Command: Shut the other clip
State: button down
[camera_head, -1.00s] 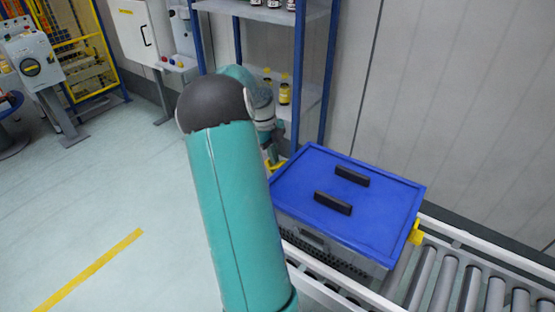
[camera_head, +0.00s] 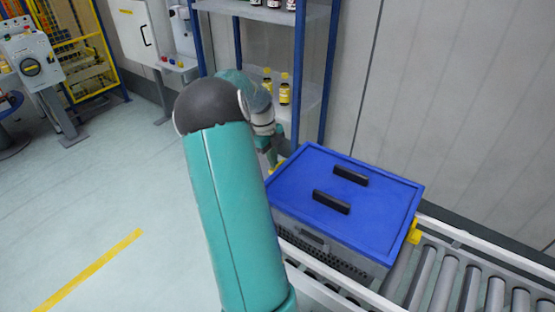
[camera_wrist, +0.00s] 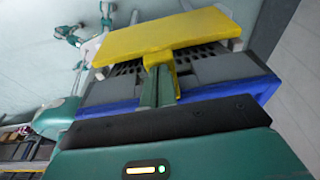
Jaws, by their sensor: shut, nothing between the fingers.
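The grey tote (camera_head: 330,252) with a blue lid (camera_head: 385,208) and two black handles stands on the roller conveyor. One yellow clip (camera_head: 414,232) is on its right end, lying close to the side. The other yellow clip (camera_wrist: 165,38) is on the left end and fills the upper middle of the wrist view. Its wide plate appears to stand out from the grey wall. My gripper (camera_wrist: 160,86) is shut and empty, with its green fingers right at the clip's narrow middle. I cannot tell whether they touch it. In the head view my arm mostly hides this clip.
A blue-framed shelf (camera_head: 328,80) with bottles stands close behind the tote and my wrist. The conveyor rollers (camera_head: 465,285) run clear to the right. Open floor (camera_head: 110,210) lies to the left, with a yellow line on it.

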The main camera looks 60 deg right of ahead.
dwell(0.4)
jog(key=shift+w+d, duration=0.1)
jog(key=shift+w, duration=0.75)
notch_tip(320, 180, up, 10)
dwell(0.8)
dwell(0.4)
